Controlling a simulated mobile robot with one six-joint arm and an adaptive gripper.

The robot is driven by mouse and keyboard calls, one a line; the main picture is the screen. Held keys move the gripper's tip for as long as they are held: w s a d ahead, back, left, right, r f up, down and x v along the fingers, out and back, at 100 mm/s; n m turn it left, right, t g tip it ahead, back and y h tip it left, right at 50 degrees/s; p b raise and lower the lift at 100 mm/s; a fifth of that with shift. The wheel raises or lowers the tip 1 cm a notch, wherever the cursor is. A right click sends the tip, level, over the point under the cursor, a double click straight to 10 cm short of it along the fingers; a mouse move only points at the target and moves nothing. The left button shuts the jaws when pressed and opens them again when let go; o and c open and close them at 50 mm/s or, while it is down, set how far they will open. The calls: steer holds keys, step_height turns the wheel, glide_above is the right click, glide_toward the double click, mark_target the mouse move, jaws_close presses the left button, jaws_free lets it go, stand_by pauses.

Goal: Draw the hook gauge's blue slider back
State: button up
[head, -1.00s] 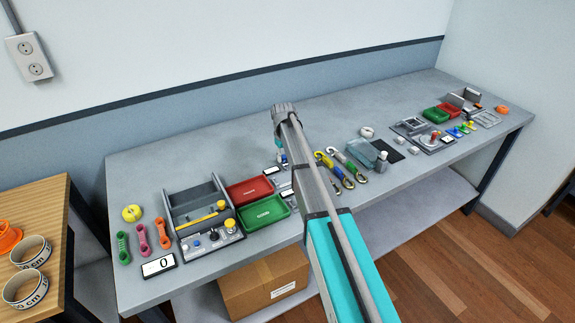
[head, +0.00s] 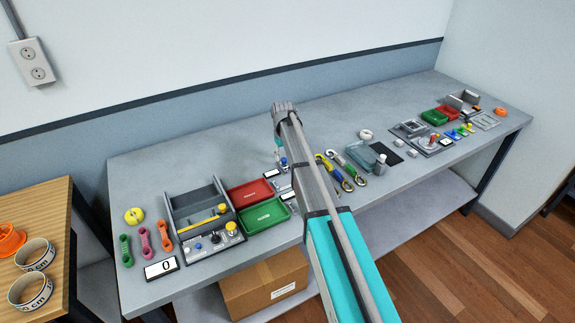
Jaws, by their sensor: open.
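My arm crosses the middle of the head view, and its far grey joint stands over the bench. My gripper's fingers do not show; the arm seems to hide them. A small blue-topped part (head: 284,162) shows just left of the arm, beside small grey blocks with white displays. It may be the hook gauge's blue slider, but it is too small and too covered to be sure. How far any slider is drawn cannot be told.
On the grey bench (head: 145,190) are a red tray (head: 250,193), a green tray (head: 264,216) and a grey fixture with knobs (head: 212,243) to the left. The bench's back strip is clear.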

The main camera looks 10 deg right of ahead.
mark_target(283, 159)
steer(key=shift+r+p, duration=1.75)
steer(key=shift+r, duration=0.25)
steer(key=shift+c, duration=0.9)
steer(key=shift+r+p, duration=0.35)
steer(key=c, duration=0.4)
step_height(283, 159, up, 5)
steer(key=p, duration=0.5)
steer(key=shift+r, duration=0.15)
steer(key=shift+c, duration=0.4)
